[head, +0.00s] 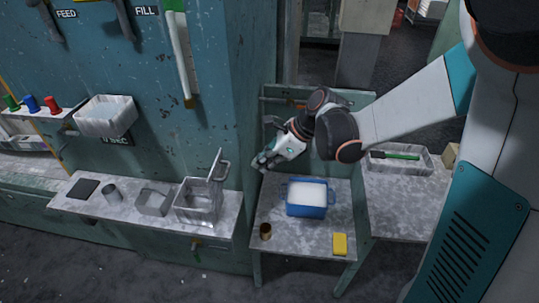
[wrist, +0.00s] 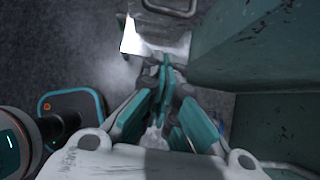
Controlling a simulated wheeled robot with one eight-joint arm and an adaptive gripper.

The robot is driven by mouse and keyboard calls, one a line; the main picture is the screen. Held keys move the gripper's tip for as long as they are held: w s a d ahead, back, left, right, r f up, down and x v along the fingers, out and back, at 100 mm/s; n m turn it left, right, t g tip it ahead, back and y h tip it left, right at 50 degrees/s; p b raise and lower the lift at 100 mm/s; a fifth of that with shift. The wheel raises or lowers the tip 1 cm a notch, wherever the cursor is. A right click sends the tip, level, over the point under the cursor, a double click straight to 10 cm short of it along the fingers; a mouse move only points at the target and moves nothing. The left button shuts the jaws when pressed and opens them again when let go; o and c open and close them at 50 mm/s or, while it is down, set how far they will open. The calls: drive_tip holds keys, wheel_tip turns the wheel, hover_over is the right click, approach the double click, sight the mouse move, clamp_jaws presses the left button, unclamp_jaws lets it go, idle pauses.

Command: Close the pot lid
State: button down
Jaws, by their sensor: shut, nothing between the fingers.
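A grey open-topped square container (head: 196,202) stands at the right end of the left ledge. Its lid-like flap (head: 218,170) stands upright at its right side, so the top is open. I take this as the pot, but its shape is small in the head view. My gripper (head: 262,163) is right of the flap and apart from it, in front of the teal wall corner. In the wrist view my gripper (wrist: 158,95) has its teal fingers together, with nothing held. The grey container cannot be made out for certain in the wrist view.
A blue container (head: 307,211) with white contents, a brown cup (head: 265,231) and a yellow block (head: 340,244) are on the middle table (head: 285,246).

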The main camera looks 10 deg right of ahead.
drive_tip(key=w+a+f, duration=0.2)
drive_tip(key=a+f, duration=0.2)
drive_tip(key=a, duration=0.2)
drive_tip(key=shift+w+b, duration=0.2)
drive_tip(key=shift+b, duration=0.1)
drive_tip(key=shift+a, duration=0.2)
drive_tip(key=shift+w+a+r+h, duration=0.2)
drive_tip(key=shift+a+r+h, duration=0.05)
drive_tip(key=shift+a+h, duration=0.15)
drive_tip(key=shift+p, duration=0.3)
